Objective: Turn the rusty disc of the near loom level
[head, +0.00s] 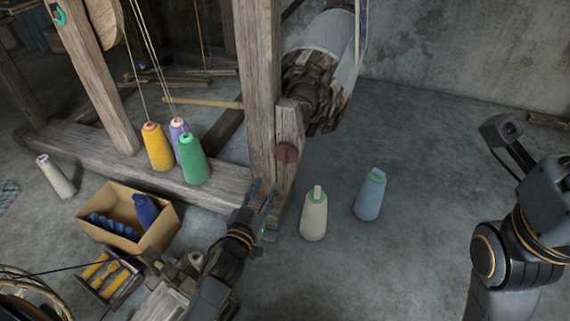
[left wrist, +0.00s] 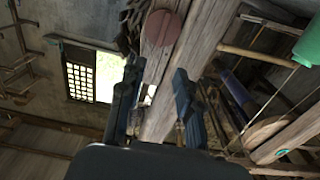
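The rusty disc (head: 287,153) is a small reddish-brown round plate on the side of the loom's upright wooden post (head: 260,90). It also shows in the left wrist view (left wrist: 161,28), at the top, just beyond the fingertips. My left gripper (head: 263,190) is in front of the post, a little below and left of the disc. Its two fingers are spread apart with nothing between them, and it is apart from the disc. The fingers also show in the left wrist view (left wrist: 157,72). My right arm is at the right edge, its gripper out of sight.
Yellow (head: 157,147), purple and green (head: 192,160) yarn cones stand on the loom's base beam. A cream cone (head: 314,216) and a blue cone (head: 370,195) stand on the floor right of the post. A cardboard box (head: 160,228) sits at left. Floor further right is clear.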

